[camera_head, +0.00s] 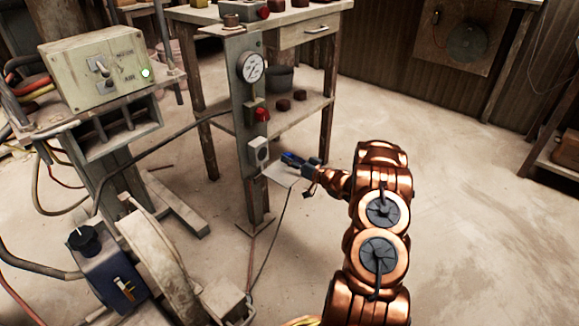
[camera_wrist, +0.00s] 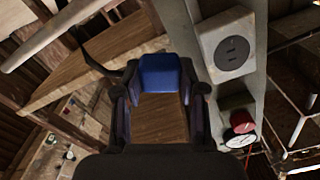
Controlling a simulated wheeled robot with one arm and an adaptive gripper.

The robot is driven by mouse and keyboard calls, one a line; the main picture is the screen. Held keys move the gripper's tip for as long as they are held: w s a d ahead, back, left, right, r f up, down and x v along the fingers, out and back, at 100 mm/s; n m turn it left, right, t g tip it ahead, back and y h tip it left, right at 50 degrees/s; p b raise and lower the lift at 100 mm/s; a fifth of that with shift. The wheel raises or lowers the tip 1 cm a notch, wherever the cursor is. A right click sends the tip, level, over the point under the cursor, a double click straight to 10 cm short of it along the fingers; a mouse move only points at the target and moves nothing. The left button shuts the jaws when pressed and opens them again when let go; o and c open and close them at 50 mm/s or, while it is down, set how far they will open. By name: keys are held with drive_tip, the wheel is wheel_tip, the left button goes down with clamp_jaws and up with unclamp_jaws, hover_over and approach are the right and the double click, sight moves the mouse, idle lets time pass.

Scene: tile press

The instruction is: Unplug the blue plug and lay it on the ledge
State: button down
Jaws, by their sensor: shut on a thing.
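The blue plug (camera_head: 291,158) is between the jaws of my gripper (camera_head: 304,164), which is shut on it. The wrist view shows the plug (camera_wrist: 160,73) at the fingertips. The light socket box (camera_head: 258,153) is on the upright grey post, left of the plug. In the wrist view the socket box (camera_wrist: 231,47) shows its round face with bare slots, and the plug is apart from it. The small pale ledge (camera_head: 280,174) juts from the post just below the plug. A dark cord (camera_head: 278,225) hangs below the ledge towards the floor.
The post (camera_head: 245,115) carries a pressure gauge (camera_head: 251,68) and a red knob (camera_head: 262,115) above the socket. A wooden table (camera_head: 303,37) with a shelf stands behind. A control box (camera_head: 107,72) is at the left. The floor to the right is clear.

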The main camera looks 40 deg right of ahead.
sight(292, 175)
drive_tip(key=shift+d+f+b, duration=0.1)
drive_tip(key=shift+f+b, duration=1.6)
drive_tip(key=shift+f, duration=0.85)
drive_tip(key=c, duration=0.6)
unclamp_jaws()
drive_tip(key=shift+s, duration=0.1)
drive_tip(key=shift+s+d+r+p, duration=0.2)
drive_tip(key=shift+s+r+p, duration=0.45)
drive_tip(key=shift+r, duration=0.1)
drive_tip(key=shift+s+d+r+p, duration=0.15)
drive_tip(key=shift+s+r+p, duration=0.45)
drive_tip(key=shift+r, duration=0.15)
drive_tip(key=shift+s+r, duration=0.1)
drive_tip(key=shift+s, duration=0.1)
